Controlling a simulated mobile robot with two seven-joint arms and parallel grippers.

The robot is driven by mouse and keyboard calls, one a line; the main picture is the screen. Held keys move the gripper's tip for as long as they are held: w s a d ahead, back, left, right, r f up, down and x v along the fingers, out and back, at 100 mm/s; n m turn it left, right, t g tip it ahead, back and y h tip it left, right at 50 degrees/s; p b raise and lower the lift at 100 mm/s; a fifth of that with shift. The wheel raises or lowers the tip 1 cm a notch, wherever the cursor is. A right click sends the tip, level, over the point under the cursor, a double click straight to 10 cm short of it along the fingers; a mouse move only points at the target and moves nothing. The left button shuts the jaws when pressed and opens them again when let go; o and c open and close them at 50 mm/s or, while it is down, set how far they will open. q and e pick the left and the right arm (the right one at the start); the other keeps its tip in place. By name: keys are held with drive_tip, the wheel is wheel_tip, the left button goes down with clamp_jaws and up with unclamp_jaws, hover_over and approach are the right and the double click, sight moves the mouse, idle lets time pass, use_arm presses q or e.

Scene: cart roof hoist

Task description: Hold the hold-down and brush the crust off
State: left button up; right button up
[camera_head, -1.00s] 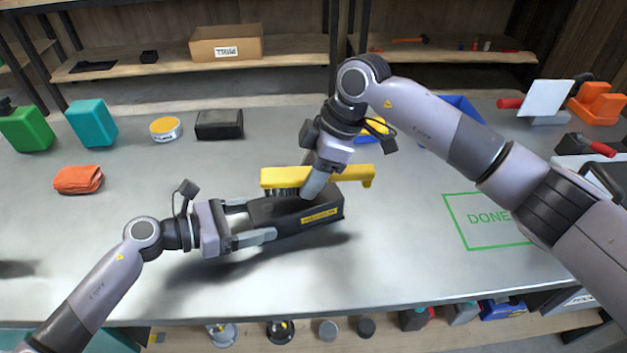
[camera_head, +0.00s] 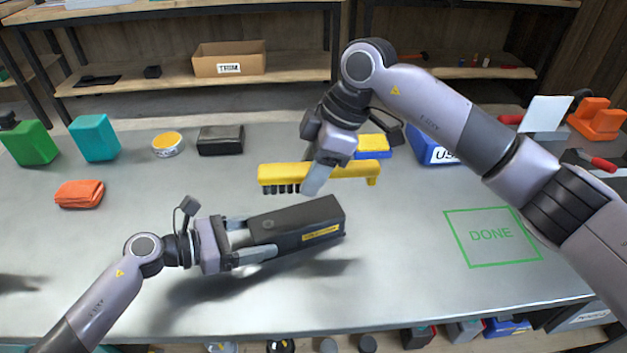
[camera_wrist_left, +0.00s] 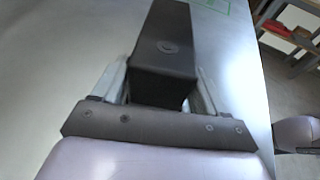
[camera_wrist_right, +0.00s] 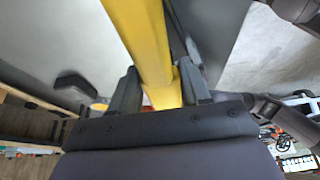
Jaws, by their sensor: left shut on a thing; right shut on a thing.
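The hold-down, a long black block with a yellow label (camera_head: 300,222), is tilted slightly over the grey table. My left gripper (camera_head: 250,242) is shut on its left end, and the left wrist view shows a finger on each side of the block (camera_wrist_left: 165,50). My right gripper (camera_head: 318,180) is shut on the yellow brush (camera_head: 275,173), whose dark bristles point down. The brush is behind and above the block, apart from it in the head view. The yellow handle (camera_wrist_right: 145,40) also runs between the fingers in the right wrist view. I cannot make out any crust on the block.
A green DONE outline (camera_head: 492,237) is clear on the right. A blue bin (camera_head: 435,150) stands behind my right arm. Green (camera_head: 28,142) and teal (camera_head: 94,138) boxes, an orange cloth (camera_head: 79,194), a round tin (camera_head: 167,145) and a black box (camera_head: 220,140) sit at back left.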

use_arm(q)
drive_tip(key=o, duration=1.1)
drive_tip(key=shift+c, duration=0.2)
drive_tip(key=shift+r+p+v, duration=0.1)
drive_tip(key=shift+p+v, duration=0.1)
drive_tip(key=shift+v, duration=0.7)
drive_tip(key=shift+r+p+v, duration=0.15)
drive_tip(key=shift+v, duration=0.8)
use_arm(e)
drive_tip(key=shift+r, duration=0.35)
use_arm(q)
drive_tip(key=shift+r+v, duration=0.15)
drive_tip(key=shift+v, duration=1)
drive_tip(key=shift+r+v, duration=0.2)
drive_tip(key=shift+v, duration=0.9)
use_arm(e)
drive_tip(key=shift+r, duration=0.1)
use_arm(q)
drive_tip(key=v, duration=1.2)
drive_tip(key=shift+s+d, duration=0.1)
